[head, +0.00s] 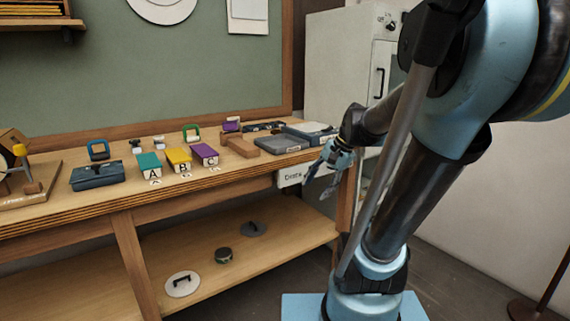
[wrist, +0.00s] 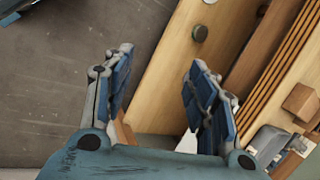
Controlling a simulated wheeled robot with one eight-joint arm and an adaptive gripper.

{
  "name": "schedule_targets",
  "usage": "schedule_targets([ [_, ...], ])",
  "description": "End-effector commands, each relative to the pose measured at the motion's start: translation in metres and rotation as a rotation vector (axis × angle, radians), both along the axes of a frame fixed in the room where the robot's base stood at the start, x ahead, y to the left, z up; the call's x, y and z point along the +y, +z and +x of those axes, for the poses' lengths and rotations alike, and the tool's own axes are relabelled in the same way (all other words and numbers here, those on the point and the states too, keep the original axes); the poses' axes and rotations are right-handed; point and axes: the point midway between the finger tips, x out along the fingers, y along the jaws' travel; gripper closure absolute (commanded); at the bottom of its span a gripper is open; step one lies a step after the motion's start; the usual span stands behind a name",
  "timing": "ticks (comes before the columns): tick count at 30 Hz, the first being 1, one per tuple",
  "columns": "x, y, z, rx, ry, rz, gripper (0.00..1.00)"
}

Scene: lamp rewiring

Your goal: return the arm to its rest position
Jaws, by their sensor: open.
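My gripper (head: 333,160) is at the right end of the wooden workbench (head: 75,205) in the head view, just off the bench's edge and in front of a grey cabinet. In the wrist view my gripper (wrist: 160,95) shows two blue-padded fingers spread apart with nothing between them. My arm rises from a light blue base at the lower right of the head view. The fingers hang over the gap between the floor (wrist: 85,45) and the bench's lower shelf (wrist: 170,75).
Teal, yellow and purple blocks (head: 150,166) marked A, B and C stand on the bench. Grey trays (head: 280,143) lie near its right end. Open floor lies right of the bench.

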Motion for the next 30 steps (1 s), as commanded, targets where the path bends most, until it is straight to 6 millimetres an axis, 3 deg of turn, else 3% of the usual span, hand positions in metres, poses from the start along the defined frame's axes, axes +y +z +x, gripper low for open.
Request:
schedule_targets([
  [6, -0.023, -0.035, -0.051, -0.088, 0.203, -0.181, 0.48],
  [15, -0.061, -0.082, -0.103, -0.172, 0.490, -0.419, 0.48],
  [22, -0.080, -0.101, -0.121, -0.193, 0.619, -0.519, 0.48],
  [30, -0.082, -0.103, -0.123, -0.196, 0.639, -0.535, 0.48],
])
